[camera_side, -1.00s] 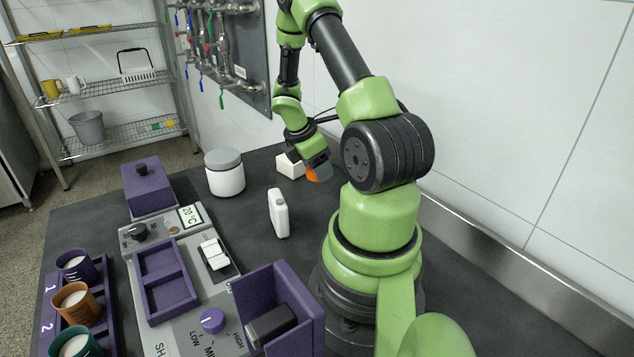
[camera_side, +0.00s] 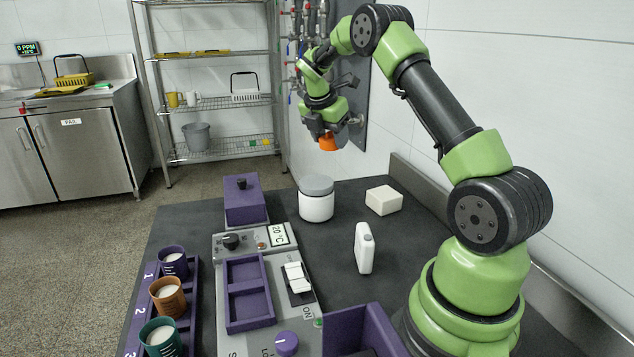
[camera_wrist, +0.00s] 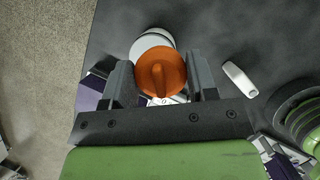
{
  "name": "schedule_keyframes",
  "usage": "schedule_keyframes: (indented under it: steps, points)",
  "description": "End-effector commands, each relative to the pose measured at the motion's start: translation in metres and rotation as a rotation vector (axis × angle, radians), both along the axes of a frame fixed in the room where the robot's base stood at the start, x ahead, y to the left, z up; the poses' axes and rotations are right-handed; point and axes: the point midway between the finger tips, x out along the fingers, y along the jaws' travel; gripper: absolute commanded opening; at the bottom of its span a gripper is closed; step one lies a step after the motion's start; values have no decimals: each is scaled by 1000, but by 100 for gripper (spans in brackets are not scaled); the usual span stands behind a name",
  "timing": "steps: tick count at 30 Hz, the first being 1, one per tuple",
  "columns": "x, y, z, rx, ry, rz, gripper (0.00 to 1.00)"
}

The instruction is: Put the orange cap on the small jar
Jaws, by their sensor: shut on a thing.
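The orange cap (camera_side: 327,142) is held in my gripper (camera_side: 323,131), high above the dark table. In the wrist view the cap (camera_wrist: 160,73) sits between the two dark fingers, with its raised ridge facing the camera. A white jar with a grey lid (camera_side: 316,202) stands upright on the table, below the held cap and apart from it. In the wrist view this jar (camera_wrist: 151,41) is partly hidden behind the cap. I cannot tell whether it is the small jar the task names; no other clear jar shows.
A purple box with a knob (camera_side: 245,204) and a grey control panel (camera_side: 228,254) are left. Several cups stand in a purple rack (camera_side: 191,300). Wall pipes are close behind my gripper.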

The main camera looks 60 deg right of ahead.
Motion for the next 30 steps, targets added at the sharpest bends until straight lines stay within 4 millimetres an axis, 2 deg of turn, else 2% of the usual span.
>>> schedule_keyframes:
  steps: [1,3,6,12,24,30]
  points:
    - [11,5,5,-2,-4,44,30]
    - [20,10,10,-1,-1,89,30]
    - [27,13,8,0,3,125,30]
    - [27,14,-29,2,8,135,30]
    - [27,14,-80,0,6,133,30]
    - [28,14,-85,-2,1,132,30]
